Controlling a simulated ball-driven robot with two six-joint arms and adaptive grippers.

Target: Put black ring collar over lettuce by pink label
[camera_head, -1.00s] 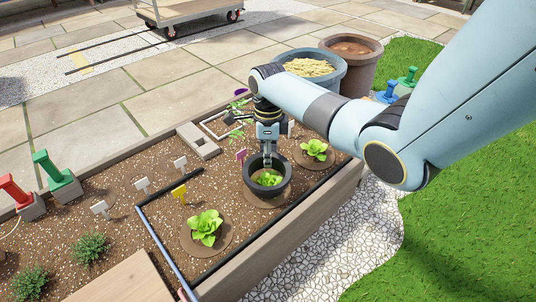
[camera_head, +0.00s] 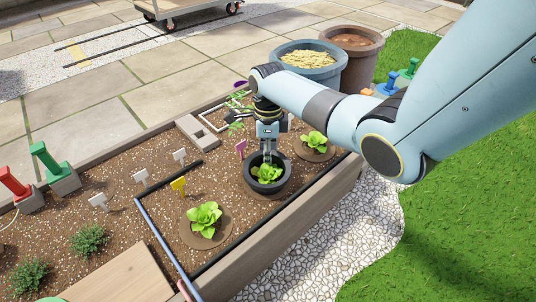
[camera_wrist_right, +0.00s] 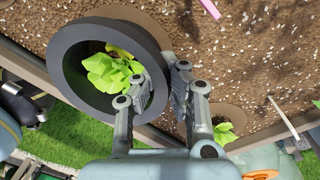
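The black ring collar (camera_head: 267,187) stands around the lettuce by the pink label (camera_head: 240,149). The lettuce's leaves (camera_head: 267,173) show inside the ring, and also in the wrist view (camera_wrist_right: 110,70). My right gripper (camera_head: 268,158) points down at the far side of the collar. In the wrist view one finger is inside the ring and the other outside, with the collar wall (camera_wrist_right: 75,75) between them; it looks shut on the wall. The collar appears low, at the soil, but its contact with the ground cannot be seen clearly. My left gripper is not in view.
Lettuces stand close by at the right (camera_head: 315,141) and front left (camera_head: 204,216). A yellow label (camera_head: 178,185) and white labels (camera_head: 141,176) stand to the left. A dark rod (camera_head: 250,240) runs along the bed's front edge. A concrete block (camera_head: 198,131) lies behind.

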